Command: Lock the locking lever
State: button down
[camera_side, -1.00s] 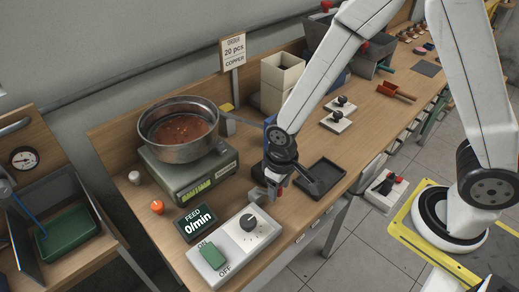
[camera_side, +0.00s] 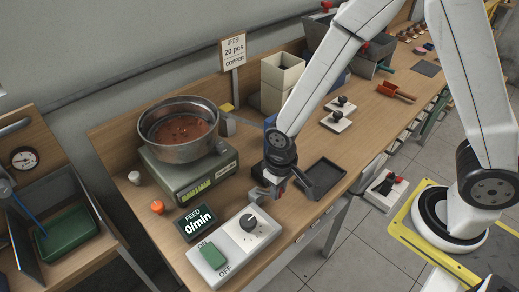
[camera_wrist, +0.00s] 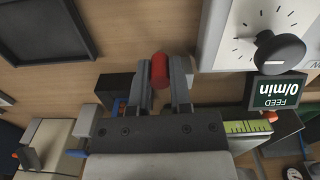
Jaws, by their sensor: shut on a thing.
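My gripper (camera_side: 270,192) is low over the bench, between the feed control box and the black tray. In the wrist view, its fingers (camera_wrist: 160,72) are shut on a small red cylindrical piece (camera_wrist: 159,70). Its lower end is hidden between the fingers, so I cannot tell whether it is loose or part of a lever. A white unit with a black lever and a red knob (camera_side: 397,179) sits at the bench's front side, right of my gripper and apart from it. I cannot tell for sure which part is the locking lever.
The control box (camera_side: 262,228) with its dial is close by, in front of my gripper. The black tray (camera_side: 321,178) is just to the right. A bowl feeder (camera_side: 183,155) stands on the left, with the feed display (camera_side: 195,221) before it. Two white plates with black knobs (camera_side: 336,122) lie farther back.

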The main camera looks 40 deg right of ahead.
jog(key=shift+s+a+m, duration=0.1)
jog(key=shift+a+m, duration=0.25)
jog(key=shift+m, duration=0.35)
jog(key=c, duration=0.5)
grip_release()
jog(key=shift+c, duration=0.2)
jog(key=shift+r, duration=0.15)
jog(key=shift+r, duration=3.8)
jog(key=shift+d+r, duration=0.1)
jog(key=shift+d, duration=0.45)
jog(key=s+d+r+t, duration=0.1)
jog(key=s+d+t, duration=0.1)
jog(key=d, duration=0.9)
jog(key=shift+s+d+r+n+t, duration=0.3)
jog(key=shift+s+d+r, duration=0.1)
jog(key=shift+s, duration=0.2)
